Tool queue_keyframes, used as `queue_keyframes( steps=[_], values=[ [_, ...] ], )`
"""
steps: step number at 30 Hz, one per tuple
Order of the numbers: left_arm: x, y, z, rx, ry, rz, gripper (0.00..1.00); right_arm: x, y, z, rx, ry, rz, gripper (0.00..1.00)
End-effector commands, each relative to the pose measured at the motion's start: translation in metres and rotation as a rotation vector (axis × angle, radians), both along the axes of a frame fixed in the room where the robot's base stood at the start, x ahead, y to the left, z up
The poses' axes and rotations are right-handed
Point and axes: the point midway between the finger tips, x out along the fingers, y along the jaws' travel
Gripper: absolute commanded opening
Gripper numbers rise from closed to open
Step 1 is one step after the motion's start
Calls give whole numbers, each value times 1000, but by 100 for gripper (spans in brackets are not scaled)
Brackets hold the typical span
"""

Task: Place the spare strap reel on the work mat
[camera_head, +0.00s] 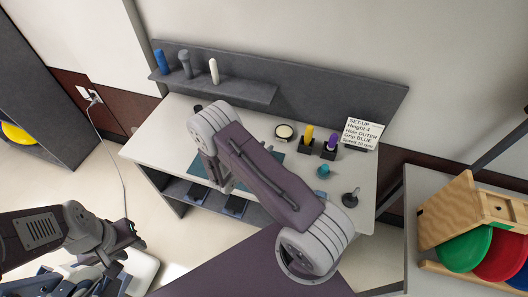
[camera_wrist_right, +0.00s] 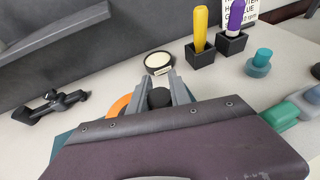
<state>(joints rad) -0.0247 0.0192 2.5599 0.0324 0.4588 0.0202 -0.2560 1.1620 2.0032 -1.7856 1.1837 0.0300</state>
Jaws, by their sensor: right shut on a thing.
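The work mat (camera_head: 277,157) is a dark teal sheet on the bench, largely covered by my right arm in the head view; an edge of it (camera_wrist_right: 62,141) shows in the wrist view. My right gripper (camera_wrist_right: 161,90) is shut on a dark round hub between its fingers. An orange disc (camera_wrist_right: 120,105) shows just beside the fingers. Hub and disc look like the spare strap reel, low over the mat; I cannot tell whether it touches. The head view hides it. My left gripper (camera_head: 132,228) is at the lower left, away from the bench, its jaws unclear.
On the bench (camera_head: 150,142) stand a round cream-topped tin (camera_head: 284,132), yellow (camera_head: 307,135) and purple (camera_head: 331,146) grips in dark holders, a teal knob (camera_head: 322,171) and a set-up card (camera_head: 361,131). A grey shelf (camera_head: 240,90) stands behind.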

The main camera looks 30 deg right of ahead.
Motion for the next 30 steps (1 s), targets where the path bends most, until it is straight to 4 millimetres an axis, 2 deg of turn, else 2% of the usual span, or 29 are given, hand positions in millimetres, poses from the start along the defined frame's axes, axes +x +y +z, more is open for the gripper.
queue_keyframes(
  steps=[5,16,17,18,19,30],
  values=[
    [0,0,7,0,0,0,36,-1,0,-25,-1,0,0,0],
    [0,0,1,0,0,0,36,0,0,-32,0,-2,-1,0],
    [0,0,3,0,0,0,36,-1,0,-31,0,0,0,32],
    [0,0,3,0,0,0,36,-1,0,-30,0,0,0,43],
    [0,0,3,0,0,0,36,-1,0,-30,0,0,0,46],
    [0,0,6,0,0,0,36,-1,2,-26,0,0,1,46]
  ],
)
